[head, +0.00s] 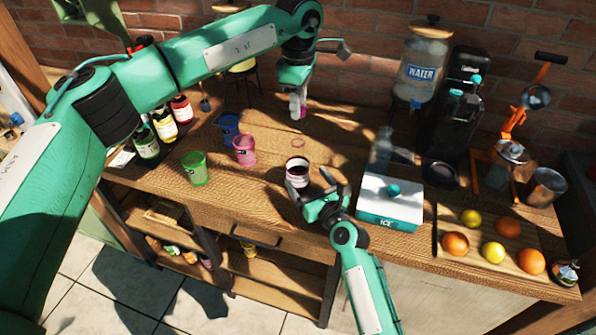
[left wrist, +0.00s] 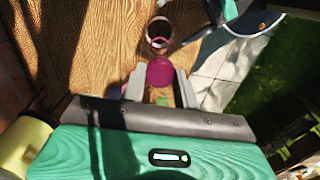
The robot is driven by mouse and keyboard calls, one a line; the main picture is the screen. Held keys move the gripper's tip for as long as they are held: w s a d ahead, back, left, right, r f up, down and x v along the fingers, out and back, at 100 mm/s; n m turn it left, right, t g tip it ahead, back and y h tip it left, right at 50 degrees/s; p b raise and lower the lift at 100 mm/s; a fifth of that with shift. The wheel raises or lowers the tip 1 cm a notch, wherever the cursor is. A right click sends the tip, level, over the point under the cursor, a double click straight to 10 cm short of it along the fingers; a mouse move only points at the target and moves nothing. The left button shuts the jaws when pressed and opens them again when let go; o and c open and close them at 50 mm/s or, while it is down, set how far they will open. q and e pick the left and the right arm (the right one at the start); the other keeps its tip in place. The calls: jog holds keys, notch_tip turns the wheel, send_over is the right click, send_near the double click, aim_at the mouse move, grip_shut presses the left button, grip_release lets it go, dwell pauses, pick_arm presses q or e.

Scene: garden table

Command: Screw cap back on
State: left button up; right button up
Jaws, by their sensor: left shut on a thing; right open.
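The magenta cap (left wrist: 160,73) is between the fingers of my left gripper (left wrist: 159,86) in the left wrist view. In the head view my left gripper (head: 298,104) is shut on it above the back of the table, with a bit of magenta showing at the fingertips. The open jar (head: 297,173), with a pale label and a dark mouth, stands upright near the table's front. It also shows in the left wrist view (left wrist: 159,32), beyond the cap and apart from it. My right gripper (head: 322,196) is open beside the jar, at its front right.
Green (head: 195,168), blue (head: 229,127) and pink (head: 244,150) cups stand left of the jar. A white and teal ice box (head: 390,206) stands to the right. Bottles stand at far left, a water dispenser (head: 423,62) at the back. Table between cap and jar is clear.

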aim_at(304, 174)
pick_arm(q)
jog(key=shift+w+a+f, duration=0.1)
jog(key=shift+w, duration=0.05)
pick_arm(e)
jog(key=x, duration=0.6)
jog(key=shift+w+a, duration=0.3)
jog(key=shift+w, duration=0.3)
jog(key=shift+c, duration=0.4)
jog(key=c, duration=1.4)
pick_arm(q)
jog(key=shift+f, duration=2.4)
pick_arm(e)
jog(key=shift+o, duration=0.2)
pick_arm(q)
jog(key=shift+f, duration=0.9)
jog(key=shift+f, duration=0.5)
